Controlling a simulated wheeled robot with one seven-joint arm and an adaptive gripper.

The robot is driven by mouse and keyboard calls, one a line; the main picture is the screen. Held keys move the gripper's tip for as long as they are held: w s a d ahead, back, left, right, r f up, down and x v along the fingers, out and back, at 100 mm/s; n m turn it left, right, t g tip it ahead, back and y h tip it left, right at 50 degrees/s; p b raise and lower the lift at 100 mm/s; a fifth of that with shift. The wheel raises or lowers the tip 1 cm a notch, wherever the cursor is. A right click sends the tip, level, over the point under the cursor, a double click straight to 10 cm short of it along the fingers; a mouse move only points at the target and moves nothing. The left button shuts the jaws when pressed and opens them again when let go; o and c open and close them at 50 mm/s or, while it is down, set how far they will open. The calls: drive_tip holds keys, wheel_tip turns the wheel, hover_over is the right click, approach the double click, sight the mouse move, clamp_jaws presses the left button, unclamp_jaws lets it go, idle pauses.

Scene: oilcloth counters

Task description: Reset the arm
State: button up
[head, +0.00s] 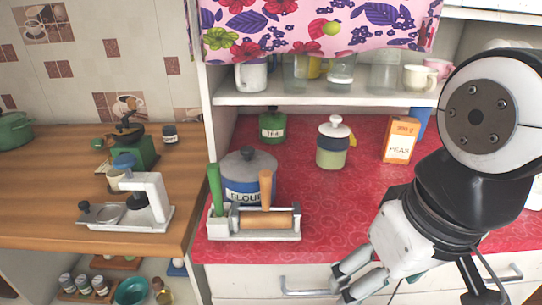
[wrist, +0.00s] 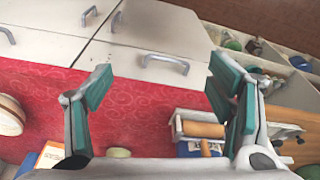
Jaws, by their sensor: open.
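My gripper (head: 346,277) is at the lower right of the head view, in front of the red counter's front edge, above the drawer fronts. In the wrist view my gripper (wrist: 160,82) shows its two teal-padded fingers spread wide apart. Nothing is between the fingers. My arm fills the right side of the head view and hides part of the counter there.
The red counter (head: 340,205) holds a flour canister (head: 248,180), a rolling pin rack (head: 270,236), a green tea jar (head: 272,126), a lidded jar (head: 332,147) and a peas box (head: 400,140). Drawer handles (wrist: 165,62) jut out below. The counter's front middle is clear.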

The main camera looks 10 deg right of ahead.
wheel_tip(320, 180, up, 10)
drive_tip(key=t+p, duration=0.2)
drive_tip(key=p, duration=0.6)
drive_tip(key=shift+d+r, duration=0.15)
drive_tip(key=shift+r, duration=0.05)
